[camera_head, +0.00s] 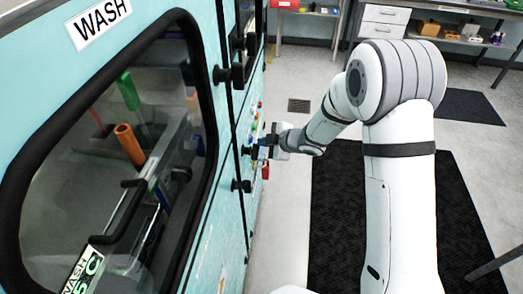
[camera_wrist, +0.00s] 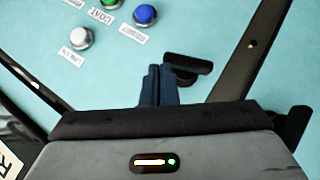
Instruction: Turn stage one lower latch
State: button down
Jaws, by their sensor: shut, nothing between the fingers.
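A black latch (camera_wrist: 188,66) with a bar-shaped handle sits on the pale teal panel in the wrist view. My gripper (camera_wrist: 159,72) is shut and empty, its two dark blue fingers together just left of the latch. The fingertips overlap the left end of the handle in the picture; I cannot tell whether they touch it. In the head view my gripper (camera_head: 262,149) is at the cabinet's side face, partly hiding what is behind it. Another black latch (camera_head: 240,185) shows below it there. I cannot tell which of these is the stage one lower latch.
Green (camera_wrist: 110,3), blue (camera_wrist: 144,15) and white (camera_wrist: 79,38) buttons with labels sit left of the latch. More black latches (camera_head: 222,74) line the cabinet edge higher up. A glass WASH door (camera_head: 130,100) fills the left. Open floor (camera_head: 285,200) lies right of the cabinet.

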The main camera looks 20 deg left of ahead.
jog(key=shift+s+a+f, duration=0.1)
jog(key=shift+s+a, duration=0.05)
jog(key=shift+a, duration=0.95)
jog(key=shift+w+d, duration=0.5)
jog(key=shift+w, duration=0.05)
jog(key=shift+f, duration=0.1)
